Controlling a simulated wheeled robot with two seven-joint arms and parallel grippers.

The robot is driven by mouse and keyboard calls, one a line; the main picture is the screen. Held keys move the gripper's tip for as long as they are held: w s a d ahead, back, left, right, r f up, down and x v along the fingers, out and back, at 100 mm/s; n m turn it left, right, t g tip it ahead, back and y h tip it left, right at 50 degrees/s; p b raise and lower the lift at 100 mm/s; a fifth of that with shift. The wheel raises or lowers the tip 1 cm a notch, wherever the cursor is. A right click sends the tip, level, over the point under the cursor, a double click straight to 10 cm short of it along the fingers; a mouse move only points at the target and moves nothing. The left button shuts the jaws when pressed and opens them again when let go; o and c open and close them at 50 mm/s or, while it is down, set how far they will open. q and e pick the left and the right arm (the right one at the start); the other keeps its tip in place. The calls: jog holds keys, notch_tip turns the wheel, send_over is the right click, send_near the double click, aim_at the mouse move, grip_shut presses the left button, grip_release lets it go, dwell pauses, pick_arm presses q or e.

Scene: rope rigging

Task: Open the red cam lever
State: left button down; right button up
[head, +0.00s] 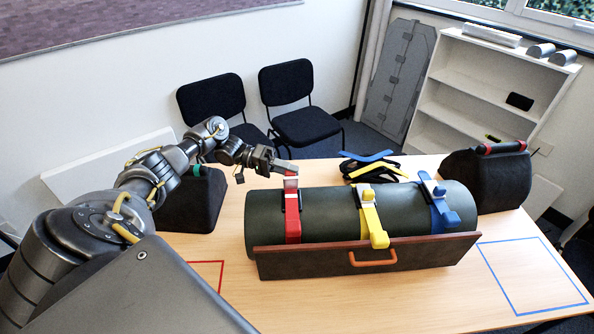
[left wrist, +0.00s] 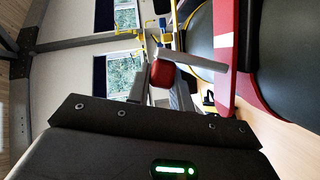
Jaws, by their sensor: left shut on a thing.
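A dark green cylinder (head: 335,212) lies on the table with a red strap (head: 292,222), a yellow strap (head: 371,218) and a blue strap (head: 441,212) around it. My left gripper (head: 285,167) is above the top of the red strap, at the cylinder's left end. It is shut on a red piece, which appears to be the tip of the red cam lever; in the left wrist view this red lever tip (left wrist: 172,76) shows between the fingers. The red strap (left wrist: 226,45) is right beside them. The lever's exact angle is hard to tell. My right gripper is out of view.
A brown board (head: 420,252) with an orange handle (head: 373,258) stands along the cylinder's front. Dark blocks stand at the table's left (head: 190,205) and right (head: 487,178). Loose straps (head: 372,168) lie behind the cylinder. A blue outlined square (head: 530,275) on the right is empty.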

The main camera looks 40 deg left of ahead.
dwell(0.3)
pick_arm(q)
jog(key=c, duration=1.3)
grip_release()
jog(key=shift+o, duration=0.3)
jog(key=shift+s+a+f+b, duration=0.1)
jog(key=shift+a+b, duration=0.3)
jog(key=shift+b, duration=0.05)
jog(key=b+v, duration=0.9)
jog(key=v, duration=0.1)
